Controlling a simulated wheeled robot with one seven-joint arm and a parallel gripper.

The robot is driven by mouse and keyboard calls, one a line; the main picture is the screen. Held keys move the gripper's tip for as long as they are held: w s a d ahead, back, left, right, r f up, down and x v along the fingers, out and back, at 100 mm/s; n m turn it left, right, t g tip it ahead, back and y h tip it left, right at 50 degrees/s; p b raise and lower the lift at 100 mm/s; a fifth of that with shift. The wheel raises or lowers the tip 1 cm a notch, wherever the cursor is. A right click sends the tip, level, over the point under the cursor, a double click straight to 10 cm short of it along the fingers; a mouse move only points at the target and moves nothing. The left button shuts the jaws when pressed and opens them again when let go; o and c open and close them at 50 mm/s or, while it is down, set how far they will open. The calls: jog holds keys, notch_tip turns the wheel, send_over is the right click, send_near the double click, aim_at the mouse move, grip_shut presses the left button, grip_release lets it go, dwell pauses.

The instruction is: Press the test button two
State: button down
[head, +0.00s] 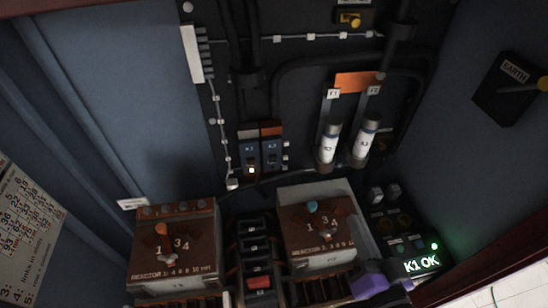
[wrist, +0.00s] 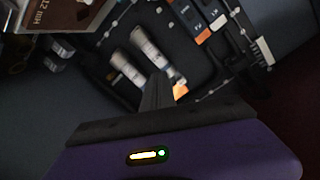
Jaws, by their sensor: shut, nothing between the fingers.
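The control panel (head: 408,240) at the lower right of the head view carries dark round controls, a lit green lamp and glowing "K1 OK" text. I cannot read which control is test button two. Two small grey blocks (head: 385,193) sit just above the round controls. My gripper (head: 360,224) is shut and empty, in front of the cabinet between the right brown reactor box and the panel, apparently not touching either. In the wrist view its narrow fingers (wrist: 157,82) are together and point towards the fuses. The purple gripper body hides part of the panel's lower left.
Two white fuses (head: 347,145) stand below an orange bar. Two relays (head: 260,152) are left of them, one with a lit lamp. Brown reactor boxes (head: 172,250) (head: 317,222) flank a black module stack (head: 256,250). A black EARTH box (head: 508,88) is on the right wall.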

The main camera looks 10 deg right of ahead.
jog(key=w+a+m+g+y, duration=0.1)
jog(key=w+a+m+y, duration=0.15)
jog(key=w, duration=0.55)
jog(key=m+g+y, duration=0.4)
jog(key=y, duration=0.1)
send_near(273, 159)
jog(key=s+a, duration=0.1)
jog(key=s, duration=0.1)
jog(key=s+a+f+m+g+p, duration=0.1)
jog(key=s+a+f+g, duration=0.1)
jog(key=s+a+f, duration=0.1)
jog(key=shift+s+g+y, duration=0.1)
jog(key=shift+g+y, duration=0.2)
jog(key=shift+y, duration=0.05)
jog(key=w+b, duration=0.3)
jog(key=w, duration=0.5)
jog(key=shift+w, duration=0.4)
jog(key=shift+w+a+r, duration=0.1)
jog(key=shift+w, duration=0.05)
dwell(0.5)
